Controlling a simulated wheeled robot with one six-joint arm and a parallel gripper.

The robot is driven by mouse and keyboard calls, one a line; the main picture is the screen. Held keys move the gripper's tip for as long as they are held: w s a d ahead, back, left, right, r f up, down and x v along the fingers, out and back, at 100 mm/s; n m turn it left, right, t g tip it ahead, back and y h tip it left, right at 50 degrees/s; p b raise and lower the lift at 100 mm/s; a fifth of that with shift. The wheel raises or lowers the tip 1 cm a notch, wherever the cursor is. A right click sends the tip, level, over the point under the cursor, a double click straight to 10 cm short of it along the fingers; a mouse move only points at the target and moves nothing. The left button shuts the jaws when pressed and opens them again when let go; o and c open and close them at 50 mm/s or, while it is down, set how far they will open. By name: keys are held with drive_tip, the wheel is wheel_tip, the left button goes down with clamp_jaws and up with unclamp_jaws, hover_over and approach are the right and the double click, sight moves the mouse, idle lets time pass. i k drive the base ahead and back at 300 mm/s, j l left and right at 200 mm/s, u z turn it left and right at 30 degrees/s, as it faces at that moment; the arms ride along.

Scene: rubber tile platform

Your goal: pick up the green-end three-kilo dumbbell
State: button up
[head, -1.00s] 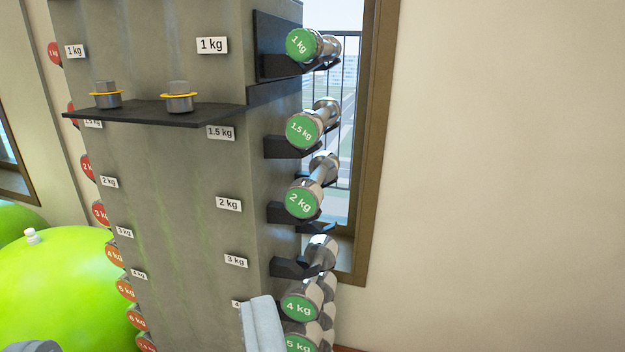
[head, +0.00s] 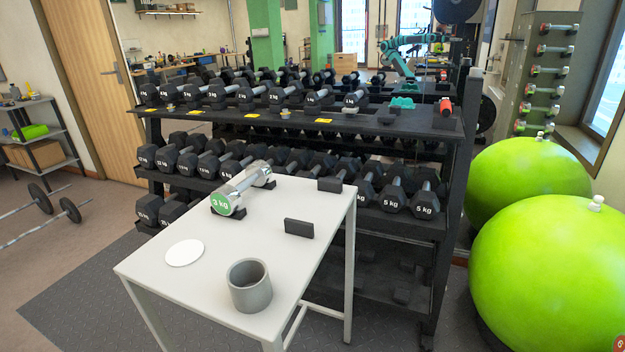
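The green-end three-kilo dumbbell (head: 243,188) lies on a white table (head: 205,280) in the head view. It is chrome, with a green end disc marked "3 kg" facing me and to the lower left. Low black supports show under both its ends. My gripper is not in view, so I cannot see whether it is open or shut.
On the table are a grey cup (head: 249,290), a white disc (head: 184,253) and a black block (head: 299,228). A black rack (head: 443,160) with many black dumbbells stands right behind. Green balls (head: 555,275) are at right.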

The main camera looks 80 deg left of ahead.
sight(227, 198)
drive_tip(key=k+j+u, duration=0.6)
drive_tip(key=k+j, duration=0.15)
drive_tip(key=j+u, duration=0.1)
drive_tip(key=u, duration=1.15)
